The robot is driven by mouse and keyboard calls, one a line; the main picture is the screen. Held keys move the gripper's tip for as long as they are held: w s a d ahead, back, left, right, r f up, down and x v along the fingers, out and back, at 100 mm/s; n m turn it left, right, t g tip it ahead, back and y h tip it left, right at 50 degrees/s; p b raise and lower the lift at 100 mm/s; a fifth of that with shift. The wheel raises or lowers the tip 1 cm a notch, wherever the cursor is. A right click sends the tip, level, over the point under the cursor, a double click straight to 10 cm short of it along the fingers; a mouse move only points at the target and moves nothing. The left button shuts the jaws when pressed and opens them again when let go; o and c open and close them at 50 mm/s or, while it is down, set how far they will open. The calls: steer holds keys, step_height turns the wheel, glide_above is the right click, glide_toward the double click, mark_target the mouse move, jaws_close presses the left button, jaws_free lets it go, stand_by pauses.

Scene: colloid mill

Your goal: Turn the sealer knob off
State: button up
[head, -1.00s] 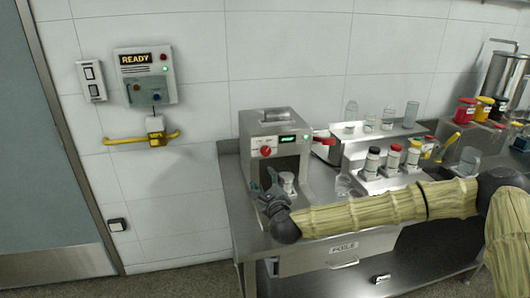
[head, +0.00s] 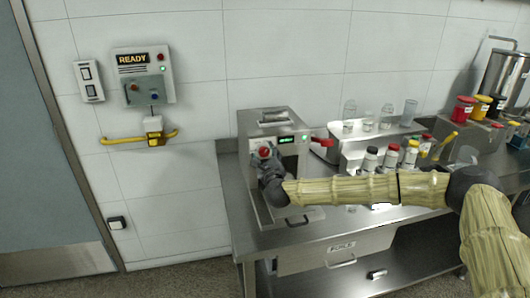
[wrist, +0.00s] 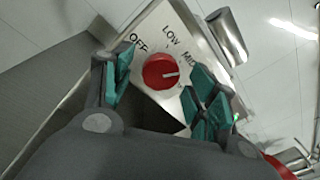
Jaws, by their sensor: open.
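The sealer (head: 278,118) is a steel box on the left end of the bench, with a lit green display. Its red round knob (wrist: 160,70) shows in the wrist view on a plate marked OFF, LOW and MID. The knob's white mark points right, away from OFF and to the MID side; the exact setting is unclear. In the head view the knob (head: 264,152) is just above my gripper's tips. My gripper (wrist: 164,78) is open, its teal-padded fingers on either side of the knob, with gaps between.
Jars and bottles (head: 390,157) stand on and before a steel shelf to the right of the sealer. Red-handled tool (head: 322,141) lies close to the sealer's right side. A wall box reading READY (head: 143,75) hangs to the left.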

steer(key=shift+w, duration=0.45)
steer(key=c, duration=1)
